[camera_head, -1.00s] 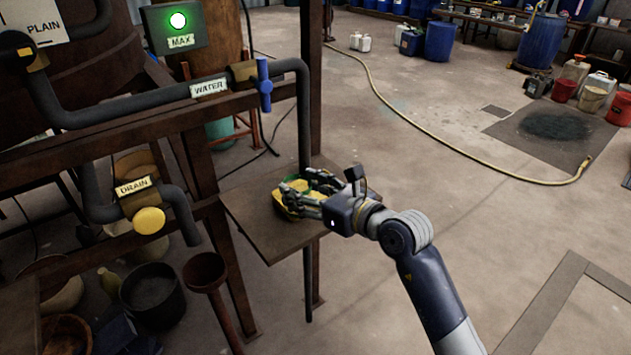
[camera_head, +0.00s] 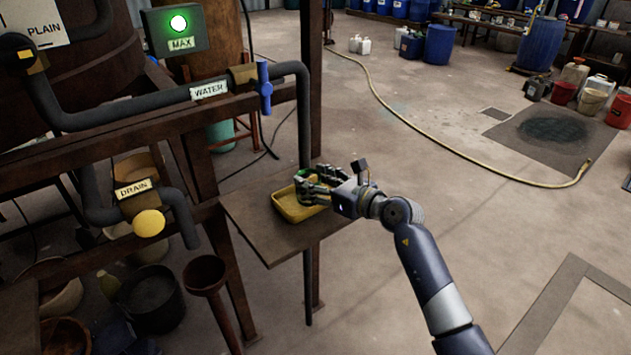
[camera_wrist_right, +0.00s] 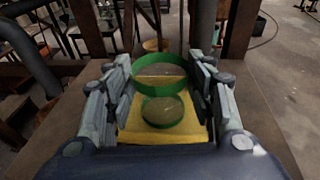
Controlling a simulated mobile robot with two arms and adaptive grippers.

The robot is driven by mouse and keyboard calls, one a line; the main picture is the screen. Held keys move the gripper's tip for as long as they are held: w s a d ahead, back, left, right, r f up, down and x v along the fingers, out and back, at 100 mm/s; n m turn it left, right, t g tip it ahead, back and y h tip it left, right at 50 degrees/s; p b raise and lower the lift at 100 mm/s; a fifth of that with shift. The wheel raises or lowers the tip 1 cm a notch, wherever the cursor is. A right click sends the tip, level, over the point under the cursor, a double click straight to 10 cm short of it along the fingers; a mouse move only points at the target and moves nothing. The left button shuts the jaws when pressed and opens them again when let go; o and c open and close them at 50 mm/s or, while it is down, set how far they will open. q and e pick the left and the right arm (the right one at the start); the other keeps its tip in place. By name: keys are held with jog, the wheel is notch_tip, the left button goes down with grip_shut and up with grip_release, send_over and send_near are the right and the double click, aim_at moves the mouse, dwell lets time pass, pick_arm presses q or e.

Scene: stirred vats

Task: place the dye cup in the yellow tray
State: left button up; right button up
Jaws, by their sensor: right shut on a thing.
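The yellow tray (camera_head: 288,211) lies on a small brown side table below the pipes. It also shows in the right wrist view (camera_wrist_right: 142,132), beneath the green cup. The green dye cup (camera_wrist_right: 150,84) is between the fingers of my right gripper (camera_wrist_right: 160,80), with two green rings visible. In the head view my right gripper (camera_head: 310,184) is shut on the cup over the tray's far right part, and its fingers mostly hide the cup. I cannot tell whether the cup's base touches the tray. My left gripper is not in view.
The side table (camera_head: 250,225) has bare room left of and in front of the tray. A dark vertical pipe (camera_head: 304,125) comes down close behind the tray. The blue WATER valve handle (camera_head: 265,88) and DRAIN pipe (camera_head: 98,212) are to the left.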

jog(key=shift+f, duration=0.1)
jog(key=o, duration=1.1)
jog(key=shift+c, duration=0.2)
jog(key=shift+r, duration=0.25)
jog(key=shift+s+d, duration=0.2)
jog(key=v, duration=1.1)
jog(key=shift+s+d, duration=0.15)
jog(key=shift+d, duration=0.05)
jog(key=shift+a, duration=0.1)
